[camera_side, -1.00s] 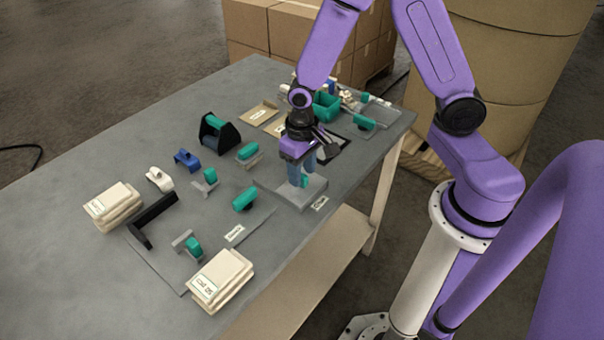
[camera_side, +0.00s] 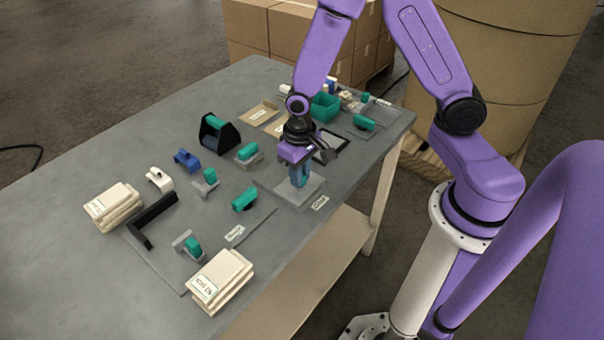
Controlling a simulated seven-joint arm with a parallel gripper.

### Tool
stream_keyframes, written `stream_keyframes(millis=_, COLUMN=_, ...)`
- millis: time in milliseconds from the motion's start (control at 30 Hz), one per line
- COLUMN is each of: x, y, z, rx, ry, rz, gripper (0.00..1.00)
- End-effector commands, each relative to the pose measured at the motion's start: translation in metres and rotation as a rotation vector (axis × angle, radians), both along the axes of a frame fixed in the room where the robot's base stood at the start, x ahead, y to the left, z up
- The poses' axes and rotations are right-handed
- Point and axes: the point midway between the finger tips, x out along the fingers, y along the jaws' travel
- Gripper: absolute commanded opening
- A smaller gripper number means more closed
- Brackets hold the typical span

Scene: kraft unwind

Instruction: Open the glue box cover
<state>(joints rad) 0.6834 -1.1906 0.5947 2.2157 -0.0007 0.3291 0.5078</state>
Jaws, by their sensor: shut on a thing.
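The glue box (camera_side: 314,190) is a low grey box near the table's right front edge, just behind a small white label. A teal handle on its cover (camera_side: 303,180) shows between my fingers. My gripper (camera_side: 300,181) points down over the box and is shut on this handle. The fingers and wrist hide most of the handle and part of the cover. The cover appears to lie on the box; I cannot tell whether there is any gap beneath it.
A teal-handled piece (camera_side: 244,199) lies left of the box. A black frame (camera_side: 330,146) and a teal bin (camera_side: 324,107) stand behind it. White stacks (camera_side: 218,279) sit at the front, with a black angle bracket (camera_side: 150,222) further left. The table's left back is bare.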

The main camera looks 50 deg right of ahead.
Motion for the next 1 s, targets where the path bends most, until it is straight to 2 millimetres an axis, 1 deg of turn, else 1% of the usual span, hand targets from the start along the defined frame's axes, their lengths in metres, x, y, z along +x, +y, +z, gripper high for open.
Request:
stream_keyframes(millis=33, x=0.005, y=0.001, z=-0.002, rx=0.0, ry=0.002, rz=-0.002, gripper=0.0)
stream_keyframes(millis=300, x=0.049, y=0.001, z=-0.004, rx=-0.001, ry=0.003, rz=-0.002, gripper=0.0)
stream_keyframes(millis=400, x=0.061, y=0.001, z=-0.004, rx=-0.001, ry=0.003, rz=-0.001, gripper=0.0)
stream_keyframes(millis=567, x=0.069, y=0.001, z=-0.004, rx=-0.001, ry=0.005, rz=0.0, gripper=0.0)
stream_keyframes(millis=867, x=0.069, y=0.001, z=-0.004, rx=-0.002, ry=0.007, rz=0.001, gripper=0.0)
stream_keyframes(millis=900, x=0.069, y=0.001, z=-0.004, rx=-0.002, ry=0.007, rz=0.001, gripper=0.31)
stream_keyframes(millis=933, x=0.069, y=0.001, z=-0.004, rx=-0.002, ry=0.008, rz=0.001, gripper=0.41)
stream_keyframes(millis=967, x=0.069, y=0.001, z=-0.004, rx=-0.002, ry=0.008, rz=0.001, gripper=0.47)
stream_keyframes(millis=1000, x=0.069, y=0.0, z=-0.004, rx=-0.002, ry=0.007, rz=0.001, gripper=0.47)
